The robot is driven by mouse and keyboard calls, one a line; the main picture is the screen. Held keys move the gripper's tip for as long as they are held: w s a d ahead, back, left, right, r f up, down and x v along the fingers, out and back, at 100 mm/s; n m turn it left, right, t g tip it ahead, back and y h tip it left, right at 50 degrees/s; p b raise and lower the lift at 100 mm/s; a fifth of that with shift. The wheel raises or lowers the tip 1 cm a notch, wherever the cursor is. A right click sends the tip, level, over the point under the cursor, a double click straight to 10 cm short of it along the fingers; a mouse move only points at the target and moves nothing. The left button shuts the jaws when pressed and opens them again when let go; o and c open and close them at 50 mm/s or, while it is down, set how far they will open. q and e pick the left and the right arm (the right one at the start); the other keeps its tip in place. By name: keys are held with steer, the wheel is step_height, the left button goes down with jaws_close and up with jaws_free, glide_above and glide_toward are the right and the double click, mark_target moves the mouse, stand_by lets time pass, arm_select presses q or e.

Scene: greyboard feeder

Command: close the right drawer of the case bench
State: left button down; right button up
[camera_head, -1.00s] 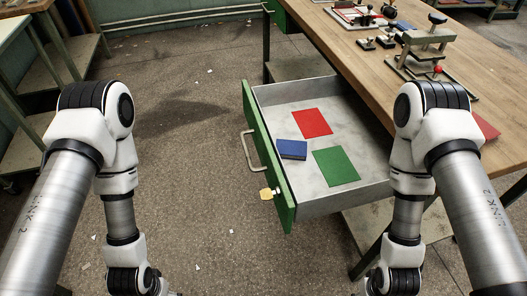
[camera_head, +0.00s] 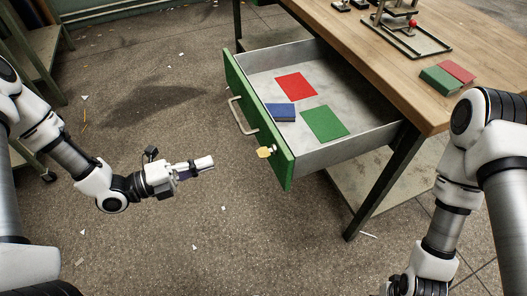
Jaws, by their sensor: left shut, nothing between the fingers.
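The right drawer (camera_head: 340,157) of the case bench (camera_head: 395,85) stands pulled out, with its green front (camera_head: 262,135) facing left. The front carries a metal handle (camera_head: 240,116) and a key with a yellowish tag (camera_head: 265,152). Inside lie a red sheet (camera_head: 296,86), a dark blue block (camera_head: 281,112) and a green sheet (camera_head: 325,124). My left gripper (camera_head: 208,162) is shut and empty, to the left of the drawer front and apart from it, pointing right. My right arm comes down at the right; its gripper is out of the picture.
A red block (camera_head: 456,72) and a green block (camera_head: 442,81) lie on the bench top near its front corner. A metal press frame (camera_head: 405,35) stands farther back. The floor left of the drawer is open, with small paper scraps.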

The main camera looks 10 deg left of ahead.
mark_target(268, 145)
arm_select(q)
steer(key=b+x, duration=0.2)
steer(key=x, duration=1)
steer(key=shift+d, duration=0.2)
steer(key=shift+w+d, duration=0.4)
steer(key=shift+d, duration=0.05)
arm_select(e)
step_height(268, 145, down, 2)
steer(key=shift+f, duration=0.2)
